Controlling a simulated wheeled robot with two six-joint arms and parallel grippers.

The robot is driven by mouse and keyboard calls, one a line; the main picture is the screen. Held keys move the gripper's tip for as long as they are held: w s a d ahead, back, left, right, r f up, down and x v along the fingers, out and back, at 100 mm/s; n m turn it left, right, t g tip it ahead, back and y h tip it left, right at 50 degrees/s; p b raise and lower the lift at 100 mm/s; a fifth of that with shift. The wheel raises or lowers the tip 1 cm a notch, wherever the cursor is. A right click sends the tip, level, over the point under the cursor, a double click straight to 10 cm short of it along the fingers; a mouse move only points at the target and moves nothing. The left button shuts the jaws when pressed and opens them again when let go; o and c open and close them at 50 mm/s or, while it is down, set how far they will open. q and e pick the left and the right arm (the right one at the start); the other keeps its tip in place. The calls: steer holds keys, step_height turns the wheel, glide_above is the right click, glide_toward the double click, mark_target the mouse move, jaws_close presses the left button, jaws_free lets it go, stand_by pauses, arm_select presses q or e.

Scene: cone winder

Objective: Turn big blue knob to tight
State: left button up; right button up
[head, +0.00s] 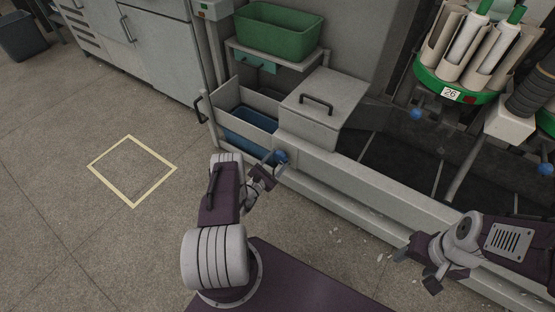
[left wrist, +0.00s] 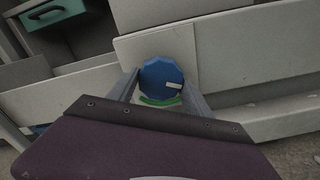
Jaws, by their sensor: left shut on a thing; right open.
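The big blue knob (head: 281,156) sits on the front of the grey machine box, low beside the bin bay. In the left wrist view the blue knob (left wrist: 161,78) is faceted, with a pale pointer mark on its right side and a green arc on the plate below it. My left gripper (head: 274,160) is at the knob, its fingers on both sides and shut on it; it also shows in the left wrist view (left wrist: 160,88). My right gripper (head: 416,268) is open and empty, at the lower right in front of the machine rail, away from the knob.
A lidded grey box (head: 322,100) with a black handle stands above the knob. A blue bin (head: 248,131) is left of it, and a green bin (head: 278,32) is on a shelf behind. A winder carousel (head: 455,88) stands at right. Floor at left is clear around a yellow-marked square (head: 132,171).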

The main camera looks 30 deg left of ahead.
arm_select(q)
steer(key=m+p, duration=0.2)
steer(key=m, duration=0.5)
steer(key=shift+r, duration=0.15)
steer(key=m+p, duration=0.1)
steer(key=m, duration=0.3)
steer(key=shift+m+p, duration=0.3)
steer(key=shift+p, duration=0.1)
steer(key=shift+m+p, duration=0.4)
steer(key=shift+m, duration=1.1)
steer(key=o, duration=1.4)
steer(key=shift+a, duration=0.1)
steer(key=shift+c, duration=0.2)
